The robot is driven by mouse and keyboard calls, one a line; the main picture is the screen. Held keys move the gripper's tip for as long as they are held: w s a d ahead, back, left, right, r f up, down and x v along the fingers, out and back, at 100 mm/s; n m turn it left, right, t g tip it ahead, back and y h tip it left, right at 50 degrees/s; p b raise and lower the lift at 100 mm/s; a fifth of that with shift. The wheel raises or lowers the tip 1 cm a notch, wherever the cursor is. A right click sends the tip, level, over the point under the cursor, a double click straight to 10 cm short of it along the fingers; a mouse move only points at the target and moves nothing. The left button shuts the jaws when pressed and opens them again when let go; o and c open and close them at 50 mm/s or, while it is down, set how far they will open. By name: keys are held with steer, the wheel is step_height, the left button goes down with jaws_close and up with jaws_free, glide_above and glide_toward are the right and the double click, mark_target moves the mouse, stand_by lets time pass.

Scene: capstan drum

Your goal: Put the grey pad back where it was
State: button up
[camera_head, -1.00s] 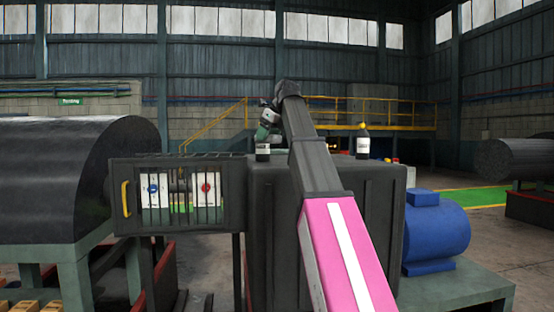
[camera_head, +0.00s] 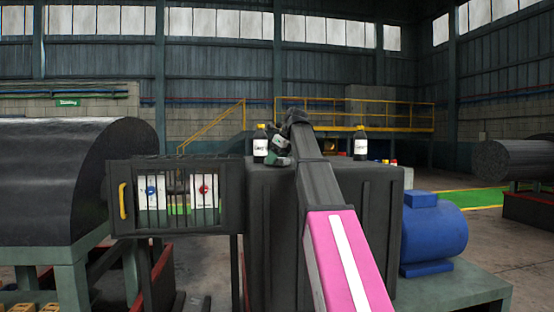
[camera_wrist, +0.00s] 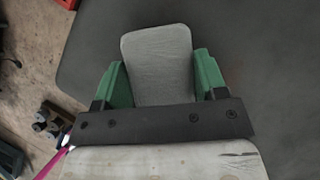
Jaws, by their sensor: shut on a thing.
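My gripper (camera_wrist: 156,88) has green fingers and is shut on the grey pad (camera_wrist: 158,55), a flat, rounded pale-grey plate. The pad sticks out beyond the fingertips in the wrist view. In the head view my gripper (camera_head: 279,150) is just right of the left dark bottle, near the top of the dark cabinet (camera_head: 268,215). The pad is too small and covered there to make out. A smooth dark surface (camera_wrist: 270,70) lies beyond the pad in the wrist view; I cannot tell whether the pad touches it.
Two dark bottles with white labels, the left one (camera_head: 260,145) and the right one (camera_head: 361,145), stand at the cabinet top. A panel with a yellow handle (camera_head: 123,200) is at left, beside a large dark drum (camera_head: 60,180). A blue motor (camera_head: 433,235) is at right.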

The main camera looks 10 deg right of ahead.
steer(key=o, duration=0.9)
steer(key=v, duration=1.2)
steer(key=shift+s, duration=0.1)
